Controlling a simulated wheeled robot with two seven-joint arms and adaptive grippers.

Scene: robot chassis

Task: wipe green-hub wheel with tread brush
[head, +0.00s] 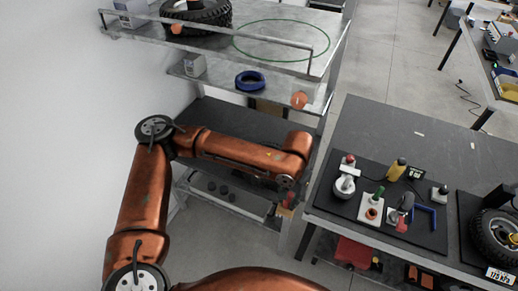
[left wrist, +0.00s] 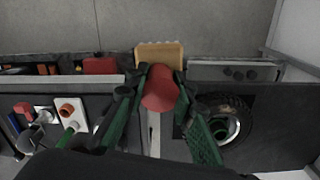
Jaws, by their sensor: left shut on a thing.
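My left gripper (left wrist: 161,84) is shut on the tread brush. In the left wrist view its green fingers lie on both sides of the brush's red handle (left wrist: 160,95), and the tan brush head (left wrist: 160,54) points away from me. The green-hub wheel (left wrist: 236,122), a black tyre with a green centre, is to the right of the brush, partly covered by the right finger. The brush and wheel look apart. In the head view my forearm covers the shelf area and I cannot make out this wheel. My right gripper is not in view.
A workbench (head: 365,125) stands to the right of the shelf rack, with a tool mat (head: 335,200) and another wheel (head: 494,238). Another tyre (head: 205,14) sits on top. A narrow floor gap separates rack and bench.

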